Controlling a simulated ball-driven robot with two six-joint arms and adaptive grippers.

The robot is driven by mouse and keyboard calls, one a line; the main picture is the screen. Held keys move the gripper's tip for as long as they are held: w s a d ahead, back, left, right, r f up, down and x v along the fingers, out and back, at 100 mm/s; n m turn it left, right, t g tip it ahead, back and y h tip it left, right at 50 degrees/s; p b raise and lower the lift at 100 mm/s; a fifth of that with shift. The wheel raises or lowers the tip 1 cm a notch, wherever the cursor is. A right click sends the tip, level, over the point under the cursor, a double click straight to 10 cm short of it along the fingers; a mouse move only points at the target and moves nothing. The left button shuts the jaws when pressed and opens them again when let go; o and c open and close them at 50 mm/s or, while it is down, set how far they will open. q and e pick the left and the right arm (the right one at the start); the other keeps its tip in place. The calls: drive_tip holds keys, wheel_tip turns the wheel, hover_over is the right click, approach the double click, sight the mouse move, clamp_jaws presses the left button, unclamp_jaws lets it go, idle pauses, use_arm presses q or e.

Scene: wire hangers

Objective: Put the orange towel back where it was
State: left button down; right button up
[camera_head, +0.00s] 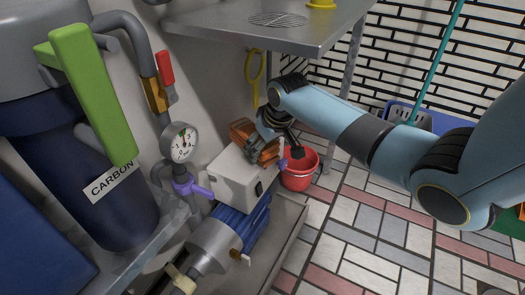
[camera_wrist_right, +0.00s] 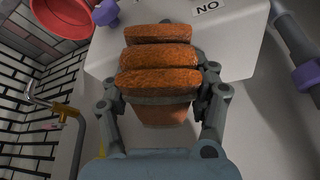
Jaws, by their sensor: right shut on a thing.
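The orange towel (camera_head: 262,147) is a folded, rust-orange bundle at the back top edge of the white box (camera_head: 235,178) in the head view. In the right wrist view the towel (camera_wrist_right: 158,56) shows as several thick folds side by side, in front of the white box (camera_wrist_right: 240,45). My right gripper (camera_head: 273,128) reaches it from the upper right. In the wrist view the right gripper (camera_wrist_right: 164,88) has a finger on each side of the towel and is shut on it. Whether the towel touches the box I cannot tell. My left gripper is not in view.
A red bucket (camera_head: 299,170) stands on the tiled floor right of the box. A steel shelf (camera_head: 290,34) overhangs behind, with a yellow loop (camera_head: 254,68) below it. A gauge (camera_head: 180,142), pipes, a purple valve handle (camera_head: 192,188) and a blue pump (camera_head: 240,223) crowd the left.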

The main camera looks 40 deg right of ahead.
sight(270, 145)
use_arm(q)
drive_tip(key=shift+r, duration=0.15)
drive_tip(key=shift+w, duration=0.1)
use_arm(e)
drive_tip(key=o, duration=1.3)
drive_tip(key=shift+f, duration=0.15)
drive_tip(key=shift+c, duration=0.2)
drive_tip(key=shift+s+r+p, duration=0.1)
drive_tip(key=shift+r+p, duration=0.25)
drive_tip(key=shift+r, duration=0.15)
drive_tip(key=p+v, duration=0.1)
drive_tip(key=v, duration=0.1)
drive_tip(key=s+p+v, duration=0.1)
drive_tip(key=p+v, duration=0.1)
drive_tip(key=v, duration=0.1)
drive_tip(key=shift+w+f, duration=0.1)
drive_tip(key=shift+f, duration=0.1)
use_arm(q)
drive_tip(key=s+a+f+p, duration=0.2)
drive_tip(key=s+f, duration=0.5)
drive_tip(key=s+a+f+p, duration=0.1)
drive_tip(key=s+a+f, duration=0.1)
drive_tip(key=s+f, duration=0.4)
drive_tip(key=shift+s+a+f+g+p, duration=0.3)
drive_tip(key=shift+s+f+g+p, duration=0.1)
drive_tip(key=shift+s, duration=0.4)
use_arm(e)
drive_tip(key=s, duration=1.1)
drive_tip(key=shift+f, duration=0.15)
